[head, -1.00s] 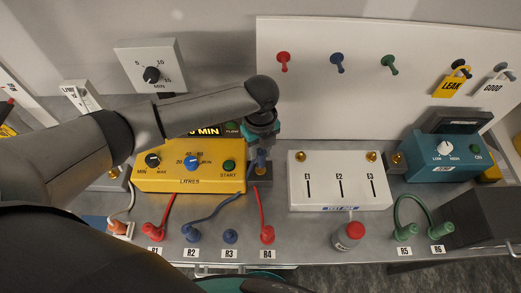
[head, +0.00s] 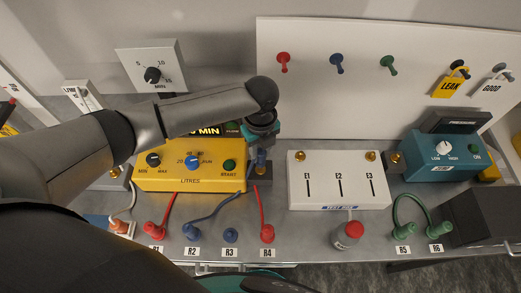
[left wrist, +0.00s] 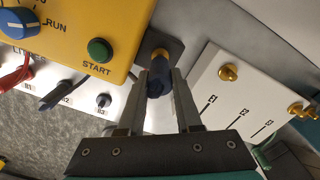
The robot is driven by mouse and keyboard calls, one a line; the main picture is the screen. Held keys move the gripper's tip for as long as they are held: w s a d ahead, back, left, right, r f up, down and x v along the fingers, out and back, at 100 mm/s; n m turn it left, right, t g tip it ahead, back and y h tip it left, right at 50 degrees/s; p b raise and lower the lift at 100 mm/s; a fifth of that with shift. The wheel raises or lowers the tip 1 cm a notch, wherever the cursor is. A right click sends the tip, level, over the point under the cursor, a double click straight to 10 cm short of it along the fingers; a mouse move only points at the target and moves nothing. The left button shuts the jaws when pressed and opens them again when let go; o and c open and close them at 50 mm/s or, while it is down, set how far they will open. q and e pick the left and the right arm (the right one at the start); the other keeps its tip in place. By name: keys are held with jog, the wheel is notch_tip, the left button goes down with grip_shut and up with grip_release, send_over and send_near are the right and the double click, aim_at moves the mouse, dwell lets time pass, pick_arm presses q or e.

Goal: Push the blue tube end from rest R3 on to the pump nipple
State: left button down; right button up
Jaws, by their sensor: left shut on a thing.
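My left gripper (head: 262,150) is over the small dark pump block (head: 263,177) at the right end of the yellow unit. In the left wrist view its two fingers (left wrist: 158,98) are shut on the blue tube end (left wrist: 159,76). The brass pump nipple (left wrist: 160,53) shows just beyond the blue end and in line with it. They look close or touching; I cannot tell whether the end is over the nipple. Rest R3 (head: 230,236) has a short blue peg on the bench front. My right gripper is not in view.
The yellow LITRES unit (head: 185,181) stands left of the gripper, the white test box (head: 340,196) to the right. Red tube ends (head: 267,234) and a blue one at R2 (head: 192,233) sit along the front.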

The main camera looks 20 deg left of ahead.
aim_at(261, 151)
pick_arm(q)
jog(key=shift+f+b, duration=0.6)
jog(key=shift+f, duration=0.9)
jog(key=c, duration=0.5)
grip_release()
jog(key=shift+r, duration=0.15)
notch_tip(261, 151, up, 15)
jog(key=shift+r, duration=0.1)
dwell(0.5)
